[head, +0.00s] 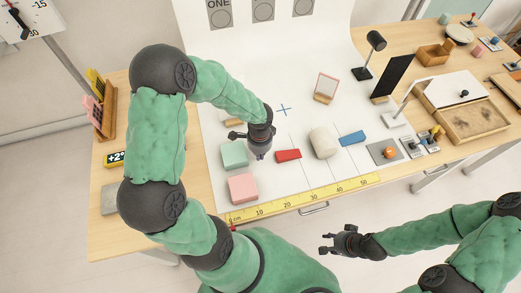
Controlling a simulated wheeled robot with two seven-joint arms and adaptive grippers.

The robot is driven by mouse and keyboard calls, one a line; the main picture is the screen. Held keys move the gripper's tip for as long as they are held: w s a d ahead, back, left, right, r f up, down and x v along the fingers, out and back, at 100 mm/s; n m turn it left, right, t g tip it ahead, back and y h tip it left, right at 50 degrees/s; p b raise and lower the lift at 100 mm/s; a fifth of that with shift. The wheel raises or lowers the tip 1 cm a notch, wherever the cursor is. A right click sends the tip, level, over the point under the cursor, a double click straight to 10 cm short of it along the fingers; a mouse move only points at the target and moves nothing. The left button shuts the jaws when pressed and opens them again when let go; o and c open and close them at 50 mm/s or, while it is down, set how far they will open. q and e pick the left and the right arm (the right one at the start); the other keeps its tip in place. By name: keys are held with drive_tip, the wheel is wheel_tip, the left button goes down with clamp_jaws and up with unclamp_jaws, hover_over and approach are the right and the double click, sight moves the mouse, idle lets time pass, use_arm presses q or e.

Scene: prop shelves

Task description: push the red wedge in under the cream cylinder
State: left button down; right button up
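The red wedge (288,155) lies on the white sheet, left of the cream cylinder (323,142), with a small gap between them. The cylinder rests on the sheet, and a blue wedge (352,138) is close by its right side. My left gripper (257,154) points down just left of the red wedge and appears apart from it. Its fingertips are small and dark here, so I cannot tell whether they are open. My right gripper (323,243) is open and empty, in front of the table edge.
A mint block (234,154) and a pink block (242,187) stand left of my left gripper. A yellow ruler (305,198) runs along the front edge. A framed stand (326,87) and a black lamp (371,55) are behind. The sheet behind the wedge is mostly clear.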

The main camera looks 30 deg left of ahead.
sight(288, 153)
use_arm(q)
wheel_tip(288, 153, down, 4)
drive_tip(key=shift+r+b, duration=0.2)
drive_tip(key=shift+b, duration=0.3)
drive_tip(key=shift+w+d+r, duration=0.2)
drive_tip(key=shift+w+d, duration=0.7)
drive_tip(key=shift+w, duration=0.1)
drive_tip(key=shift+w+d, duration=0.45)
drive_tip(key=shift+w, duration=0.05)
drive_tip(key=shift+r, duration=0.1)
drive_tip(key=w+d, duration=0.4)
drive_tip(key=w, duration=0.1)
drive_tip(key=shift+w+d, duration=0.15)
drive_tip(key=shift+d, duration=0.1)
